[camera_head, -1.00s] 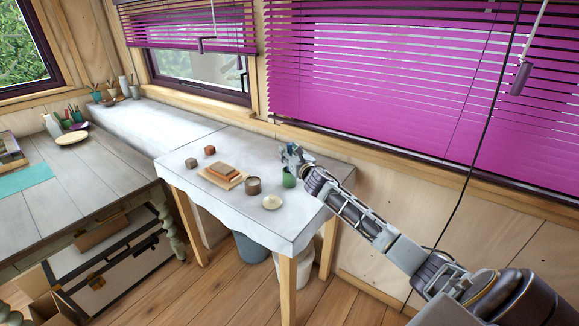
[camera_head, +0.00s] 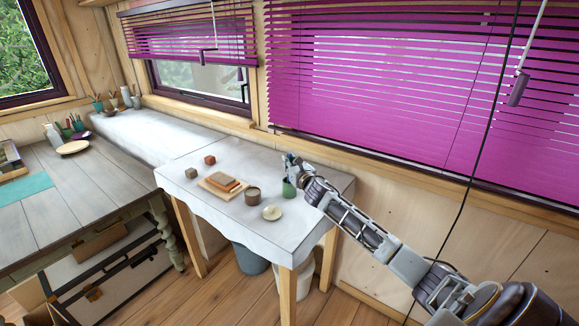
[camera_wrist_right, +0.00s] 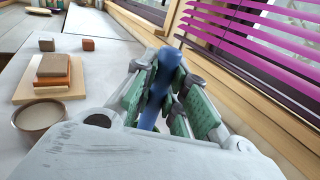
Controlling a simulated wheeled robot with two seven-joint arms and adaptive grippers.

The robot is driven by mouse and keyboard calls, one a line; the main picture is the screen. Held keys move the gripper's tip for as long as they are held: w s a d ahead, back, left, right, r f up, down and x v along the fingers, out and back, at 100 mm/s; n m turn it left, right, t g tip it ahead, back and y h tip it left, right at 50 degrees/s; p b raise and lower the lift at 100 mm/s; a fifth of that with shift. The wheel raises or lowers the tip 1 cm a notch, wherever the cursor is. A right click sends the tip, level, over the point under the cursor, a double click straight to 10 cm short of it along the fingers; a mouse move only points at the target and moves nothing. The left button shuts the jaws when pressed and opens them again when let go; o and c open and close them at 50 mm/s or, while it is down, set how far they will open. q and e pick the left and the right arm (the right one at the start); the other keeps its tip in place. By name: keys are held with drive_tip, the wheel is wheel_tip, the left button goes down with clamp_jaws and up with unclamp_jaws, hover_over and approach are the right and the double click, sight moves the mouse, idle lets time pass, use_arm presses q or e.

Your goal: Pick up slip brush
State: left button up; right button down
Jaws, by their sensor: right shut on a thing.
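My right gripper (camera_head: 291,164) is over the back right of the white-covered table, just above a green cup (camera_head: 289,188). In the right wrist view its green-padded fingers (camera_wrist_right: 160,98) are shut on a thick blue upright piece (camera_wrist_right: 161,85), which looks like the handle of the slip brush. The bristle end is hidden behind the gripper body. I cannot tell whether the brush's lower end is inside the cup or clear of it. My left gripper is out of view.
A brown cup (camera_head: 252,195), a pale round dish (camera_head: 272,212), a board (camera_head: 217,189) with stacked blocks and two small cubes (camera_head: 210,159) share the table (camera_head: 232,222). The wall and purple blinds (camera_head: 390,85) stand close behind. The table's front left is clear.

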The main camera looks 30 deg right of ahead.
drive_tip(key=shift+r+p, duration=0.35)
drive_tip(key=shift+r, duration=4.55)
